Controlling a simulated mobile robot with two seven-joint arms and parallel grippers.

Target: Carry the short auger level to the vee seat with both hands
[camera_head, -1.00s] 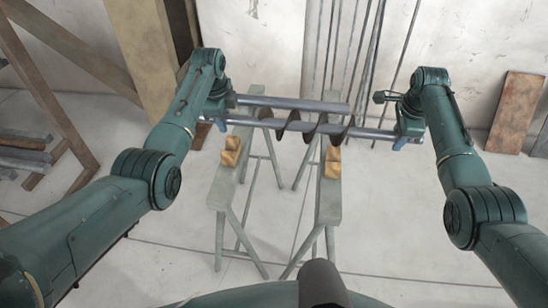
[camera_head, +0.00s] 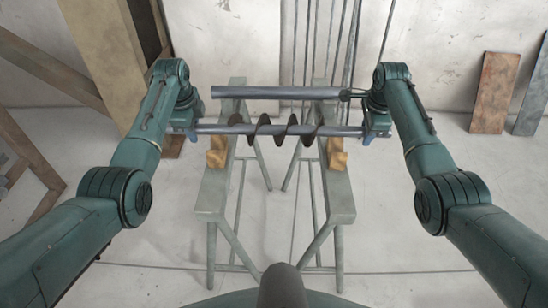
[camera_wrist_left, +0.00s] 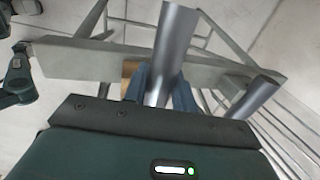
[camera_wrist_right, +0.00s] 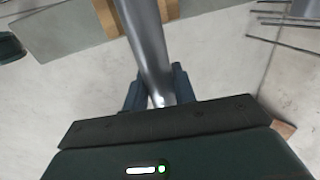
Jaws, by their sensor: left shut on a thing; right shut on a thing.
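The short auger (camera_head: 275,130) is a grey shaft with dark spiral flights near its middle. It hangs roughly level across the picture. My left gripper (camera_head: 188,130) is shut on its left end, and the shaft also shows in the left wrist view (camera_wrist_left: 172,45). My right gripper (camera_head: 372,132) is shut on its right end, shown in the right wrist view (camera_wrist_right: 145,45). The vee seat shows as a left wooden block (camera_head: 217,157) and a right wooden block (camera_head: 337,160).
A left trestle (camera_head: 213,190) and a right trestle (camera_head: 340,200) carry the blocks. A plain grey pipe (camera_head: 270,92) lies across their far ends, behind the auger. Thin rods and boards (camera_head: 494,92) lean on the back wall. Floor between the trestles is clear.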

